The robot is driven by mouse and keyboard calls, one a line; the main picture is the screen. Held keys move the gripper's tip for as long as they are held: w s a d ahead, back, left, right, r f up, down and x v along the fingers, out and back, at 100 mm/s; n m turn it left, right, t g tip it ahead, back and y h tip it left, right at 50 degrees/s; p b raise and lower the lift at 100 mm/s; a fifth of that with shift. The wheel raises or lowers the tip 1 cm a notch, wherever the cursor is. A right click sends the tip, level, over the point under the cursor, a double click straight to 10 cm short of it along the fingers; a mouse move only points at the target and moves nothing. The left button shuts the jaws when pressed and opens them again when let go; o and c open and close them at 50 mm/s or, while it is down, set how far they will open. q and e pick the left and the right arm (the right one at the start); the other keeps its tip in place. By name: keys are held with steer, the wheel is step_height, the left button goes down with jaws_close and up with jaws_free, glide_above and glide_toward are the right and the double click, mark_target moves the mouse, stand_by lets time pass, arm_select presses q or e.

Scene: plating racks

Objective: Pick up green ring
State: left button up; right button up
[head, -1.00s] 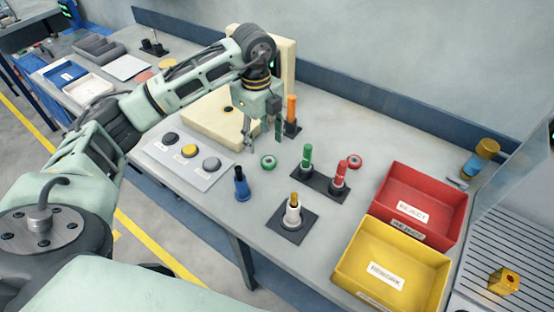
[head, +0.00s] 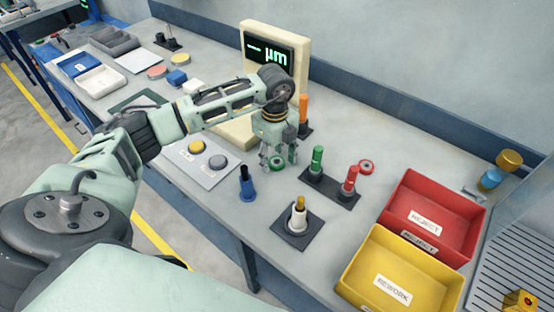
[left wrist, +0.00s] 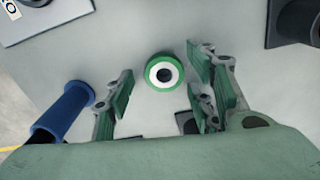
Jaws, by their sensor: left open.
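The green ring (head: 277,163) lies flat on the grey bench, left of the green peg, partly hidden by my gripper's fingers in the head view. In the left wrist view the green ring (left wrist: 164,72), with a white inner band and dark centre, lies between and a little beyond the finger pads. My left gripper (head: 280,160) is open and empty, pointing down over the ring. It also shows in the left wrist view (left wrist: 160,98), with a finger on each side. I cannot tell the exact height above the bench. My right gripper is not in view.
A blue peg (head: 246,184) stands left of the ring. Green (head: 317,160) and red (head: 349,181) pegs share a dark base to the right. A red ring (head: 366,167) lies beyond. An orange peg (head: 303,112) and cream gauge (head: 301,68) stand behind. Red (head: 395,230) and yellow (head: 352,293) bins stand right.

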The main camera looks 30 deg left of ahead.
arm_select(q)
steer(key=shift+f, duration=0.4)
steer(key=shift+s, duration=0.1)
steer(key=shift+c, duration=0.3)
steer(key=c, duration=1)
steer(key=shift+o, duration=0.2)
steer(key=shift+r, duration=0.15)
